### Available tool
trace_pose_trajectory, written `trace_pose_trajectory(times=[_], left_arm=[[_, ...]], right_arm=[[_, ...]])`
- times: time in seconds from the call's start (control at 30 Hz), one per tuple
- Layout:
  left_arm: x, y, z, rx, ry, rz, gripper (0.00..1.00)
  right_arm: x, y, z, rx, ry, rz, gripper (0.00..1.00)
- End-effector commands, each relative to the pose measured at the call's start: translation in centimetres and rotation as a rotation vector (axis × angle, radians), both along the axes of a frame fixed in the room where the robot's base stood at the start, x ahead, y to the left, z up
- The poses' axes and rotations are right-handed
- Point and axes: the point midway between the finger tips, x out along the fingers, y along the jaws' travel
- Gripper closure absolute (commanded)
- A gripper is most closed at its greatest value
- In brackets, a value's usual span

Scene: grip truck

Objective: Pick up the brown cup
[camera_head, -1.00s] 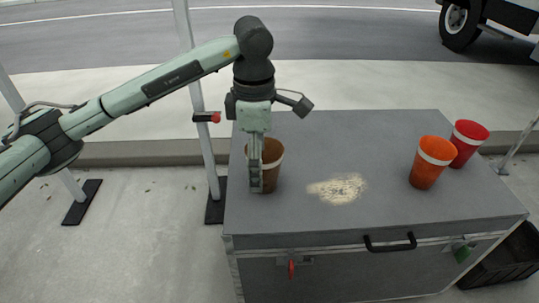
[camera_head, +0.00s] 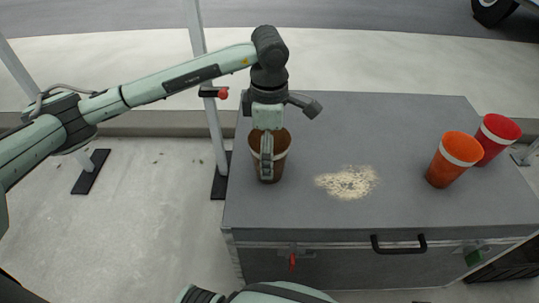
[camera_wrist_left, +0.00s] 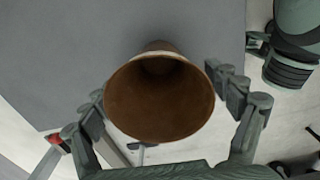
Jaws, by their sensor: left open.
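The brown cup (camera_head: 281,143), with a pale band near its rim, stands upright near the left end of the grey case top. My left gripper (camera_head: 266,170) points down at the cup and hides part of its front in the head view. In the left wrist view, the cup (camera_wrist_left: 160,100) shows its open mouth between the spread fingers of my left gripper (camera_wrist_left: 156,84). The gripper is open, with a finger on each side of the cup. I cannot tell whether either finger touches it.
An orange cup (camera_head: 452,160) and a red cup (camera_head: 496,140) stand close together at the right of the grey case (camera_head: 400,115). A pale speckled patch (camera_head: 347,182) marks the case top. A metal pole (camera_head: 211,120) stands left of the case. The middle of the top is clear.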

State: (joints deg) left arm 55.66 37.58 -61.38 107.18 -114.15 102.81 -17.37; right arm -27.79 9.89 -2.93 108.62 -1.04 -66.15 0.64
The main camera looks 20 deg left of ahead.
Motion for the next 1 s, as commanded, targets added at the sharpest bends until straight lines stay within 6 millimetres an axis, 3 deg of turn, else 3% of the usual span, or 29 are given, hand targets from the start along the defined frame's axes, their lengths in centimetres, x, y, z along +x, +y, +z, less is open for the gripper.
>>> trace_pose_trajectory(times=[0.3, 0.63, 1.0], left_arm=[[0.01, -0.01, -0.62, 0.000, -0.001, -0.001, 0.13], [0.00, -0.02, -0.58, 0.000, -0.001, -0.001, 0.52], [0.01, -0.03, -0.57, 0.000, -0.001, -0.001, 0.53]], right_arm=[[-0.04, 0.03, -0.18, 0.001, 0.001, -0.001, 0.60], [-0.04, 0.03, -0.13, 0.001, 0.002, -0.001, 0.60], [0.07, 0.02, 0.02, 0.001, -0.001, -0.002, 0.60]])
